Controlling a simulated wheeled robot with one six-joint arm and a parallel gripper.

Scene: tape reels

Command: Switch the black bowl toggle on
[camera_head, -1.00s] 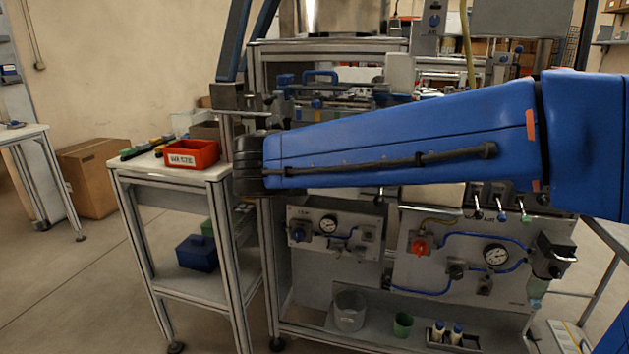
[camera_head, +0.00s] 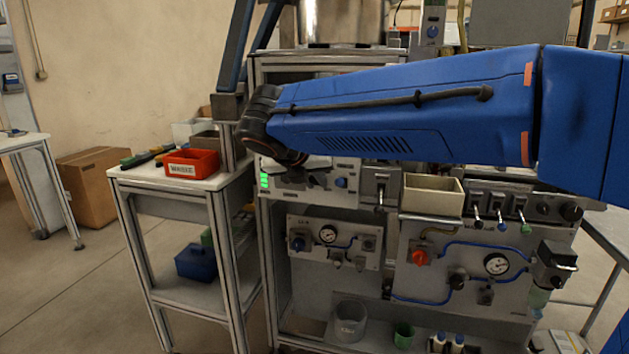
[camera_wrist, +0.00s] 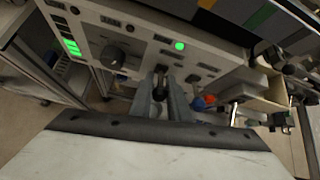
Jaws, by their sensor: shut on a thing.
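The control panel (camera_head: 345,198) is a light grey front with green lights, partly covered by my arm in the head view. In the wrist view the panel (camera_wrist: 135,50) fills the upper middle. The black toggle (camera_wrist: 160,73) stands out of it, between the tips of my gripper (camera_wrist: 163,95). My gripper is shut on the toggle. A round green lamp (camera_wrist: 180,45) glows above and to the right of it. The toggle's lower part is hidden by the fingers, and I cannot read its label. In the head view my gripper is mostly hidden under my wrist.
A black rotary knob (camera_wrist: 112,56) sits left of the toggle, near a column of green lights (camera_wrist: 71,47). A beige open bin (camera_head: 433,195) and several lever switches (camera_head: 500,213) lie to the right. A red bin (camera_head: 191,163) stands on the side table at left.

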